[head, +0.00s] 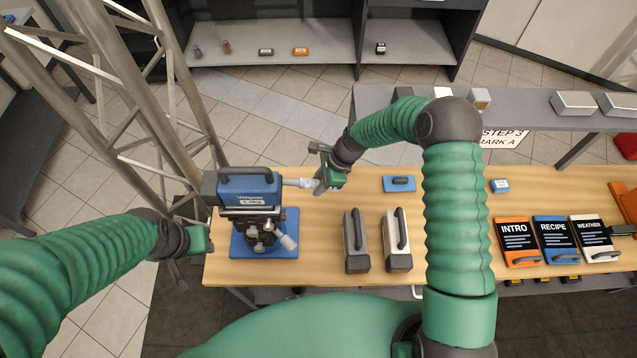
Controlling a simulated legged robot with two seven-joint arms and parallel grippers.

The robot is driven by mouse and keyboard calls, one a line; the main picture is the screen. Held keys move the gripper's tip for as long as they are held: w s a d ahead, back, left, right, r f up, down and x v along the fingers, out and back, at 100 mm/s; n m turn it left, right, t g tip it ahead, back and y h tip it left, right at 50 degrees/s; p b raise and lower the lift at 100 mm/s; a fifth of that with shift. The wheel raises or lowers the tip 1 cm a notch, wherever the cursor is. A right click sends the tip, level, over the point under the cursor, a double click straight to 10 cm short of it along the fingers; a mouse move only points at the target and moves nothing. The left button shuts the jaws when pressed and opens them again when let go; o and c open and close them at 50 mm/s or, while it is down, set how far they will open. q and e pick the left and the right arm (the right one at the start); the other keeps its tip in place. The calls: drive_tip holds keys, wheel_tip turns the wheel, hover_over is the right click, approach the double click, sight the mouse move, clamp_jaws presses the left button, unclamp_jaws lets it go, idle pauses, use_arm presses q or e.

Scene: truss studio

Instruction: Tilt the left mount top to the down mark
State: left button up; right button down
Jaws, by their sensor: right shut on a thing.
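The left mount stands on a blue base plate (290,222) at the left end of the wooden table. Its top carries a blue device (248,188) with a dark handle, which looks about level from above. A pale grey lever (296,183) sticks out to the right from the mount top. My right gripper (322,184) is shut on the outer end of this lever. A second pale knob or lever (288,242) points down-right from the mount. My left gripper (196,263) is open and empty, left of the mount and apart from it. I cannot make out the down mark.
A grey block (355,250) and a white block (398,252) with handles stand right of the mount. A blue block (398,184) lies behind them. INTRO, RECIPE and WEATHER cards (555,240) lie at the right. A metal truss (170,90) rises at the left.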

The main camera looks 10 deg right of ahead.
drive_tip(key=shift+r, duration=0.1)
idle(0.6)
drive_tip(key=r+h+p, duration=0.1)
drive_tip(key=r+p, duration=0.1)
drive_tip(key=a+r+h+p, duration=0.1)
drive_tip(key=r+p, duration=0.1)
drive_tip(key=r, duration=0.1)
drive_tip(key=shift+w+a+g+h, duration=0.1)
drive_tip(key=shift+w+g+h, duration=0.05)
drive_tip(key=shift+g+h, duration=0.2)
drive_tip(key=shift+a+r+h+p, duration=0.25)
drive_tip(key=shift+r+h+p, duration=0.1)
drive_tip(key=shift+r+h, duration=0.2)
drive_tip(key=shift+w, duration=0.1)
drive_tip(key=shift+d, duration=0.1)
drive_tip(key=c, duration=1.1)
unclamp_jaws()
drive_tip(key=shift+c, duration=0.2)
